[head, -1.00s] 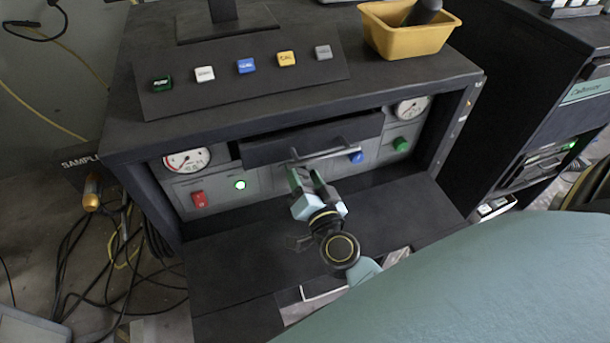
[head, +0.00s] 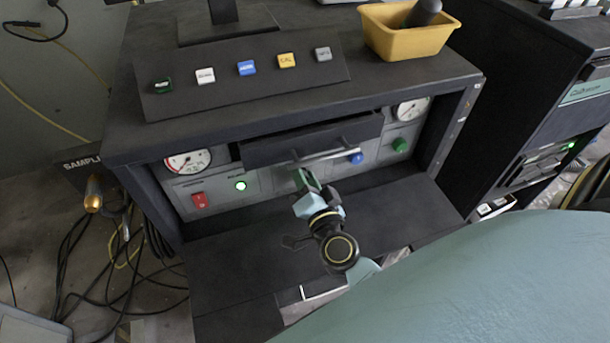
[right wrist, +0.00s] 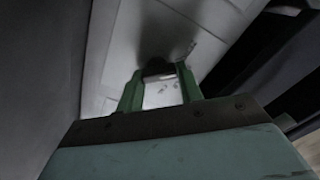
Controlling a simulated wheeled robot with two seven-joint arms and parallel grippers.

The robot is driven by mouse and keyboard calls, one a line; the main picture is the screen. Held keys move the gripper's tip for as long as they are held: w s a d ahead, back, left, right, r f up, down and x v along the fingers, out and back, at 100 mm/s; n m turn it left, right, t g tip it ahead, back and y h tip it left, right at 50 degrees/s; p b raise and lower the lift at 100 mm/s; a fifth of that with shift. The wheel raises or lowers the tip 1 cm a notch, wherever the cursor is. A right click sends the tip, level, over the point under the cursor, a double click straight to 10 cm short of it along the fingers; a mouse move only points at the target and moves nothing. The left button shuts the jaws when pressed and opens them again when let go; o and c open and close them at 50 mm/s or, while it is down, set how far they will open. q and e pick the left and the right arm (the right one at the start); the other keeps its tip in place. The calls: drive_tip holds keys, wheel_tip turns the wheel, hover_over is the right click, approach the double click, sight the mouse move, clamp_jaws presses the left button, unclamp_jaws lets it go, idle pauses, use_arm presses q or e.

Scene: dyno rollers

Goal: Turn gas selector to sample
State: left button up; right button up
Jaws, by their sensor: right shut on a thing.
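My right gripper (head: 304,178) reaches into the cabinet recess, its green fingers against the grey front panel below the drawer. In the right wrist view the fingers (right wrist: 160,88) are shut on a small dark knob (right wrist: 157,68) on the pale panel. This looks like the gas selector; its pointer and markings cannot be read. In the head view the knob is hidden behind my gripper. My left gripper is not in view.
A dark drawer (head: 300,142) with a bar handle (head: 335,156) is close above my right gripper. A lit green lamp (head: 241,185), a red switch (head: 199,200), a blue knob (head: 355,158) and a green knob (head: 400,145) are on the panel. A yellow bin (head: 408,38) stands on top.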

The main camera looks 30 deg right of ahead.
drive_tip(key=m, duration=0.3)
drive_tip(key=shift+d+m, duration=0.1)
drive_tip(key=shift+m, duration=0.2)
drive_tip(key=m, duration=0.4)
drive_tip(key=shift+f, duration=0.1)
drive_tip(key=shift+m, duration=0.3)
drive_tip(key=o, duration=1)
drive_tip(key=shift+s, duration=0.1)
